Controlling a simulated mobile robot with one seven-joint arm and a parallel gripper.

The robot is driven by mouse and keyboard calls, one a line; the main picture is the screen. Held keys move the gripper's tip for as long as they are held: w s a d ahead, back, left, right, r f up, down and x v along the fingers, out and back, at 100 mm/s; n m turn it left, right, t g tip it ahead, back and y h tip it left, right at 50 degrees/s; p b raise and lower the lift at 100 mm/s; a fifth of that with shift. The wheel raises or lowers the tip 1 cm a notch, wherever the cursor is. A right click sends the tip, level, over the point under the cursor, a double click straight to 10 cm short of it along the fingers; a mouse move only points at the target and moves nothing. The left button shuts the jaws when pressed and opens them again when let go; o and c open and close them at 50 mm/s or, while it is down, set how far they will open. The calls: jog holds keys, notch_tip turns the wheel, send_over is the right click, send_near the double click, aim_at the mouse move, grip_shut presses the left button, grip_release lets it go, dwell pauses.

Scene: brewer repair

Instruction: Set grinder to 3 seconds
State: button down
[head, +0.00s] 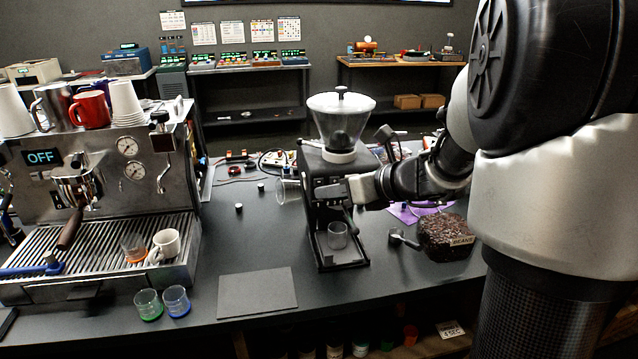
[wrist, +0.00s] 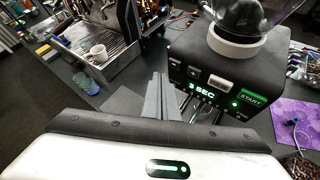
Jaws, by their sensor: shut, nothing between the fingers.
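The grinder (head: 338,170) is a black machine with a clear hopper on top, standing mid-counter in the head view. In the wrist view, its front panel (wrist: 210,91) shows a lit green display ending in "SEC"; the digit looks like 2 or 3, but I cannot tell for sure. Small buttons sit above the display, and a green START button (wrist: 252,98) is at the right. My gripper (head: 322,193) is shut and empty in front of the grinder's panel. In the wrist view, its fingers (wrist: 157,85) are together, left of the display. Contact with a button cannot be made out.
A clear cup (head: 337,236) stands on the grinder's base. The espresso machine (head: 95,190), reading OFF, is at the left. A dark mat (head: 257,292) lies in front. A bean container (head: 446,238) is at the right.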

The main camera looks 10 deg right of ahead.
jog(key=shift+s, duration=2.15)
jog(key=s+a+r+n+g+h+p, duration=0.1)
jog(key=s+a+r+n+g, duration=0.1)
jog(key=s+a+n, duration=0.4)
jog(key=s+a+r+n+g+p, duration=0.1)
jog(key=s+a+r+n+g, duration=0.15)
jog(key=s+n, duration=0.65)
jog(key=s+d+r+n+h+p, duration=0.1)
jog(key=s+d+n+h, duration=0.5)
jog(key=n, duration=1)
jog(key=shift+s+d+r+h+p, duration=0.35)
jog(key=shift+s+d, duration=0.4)
jog(key=shift+s, duration=0.2)
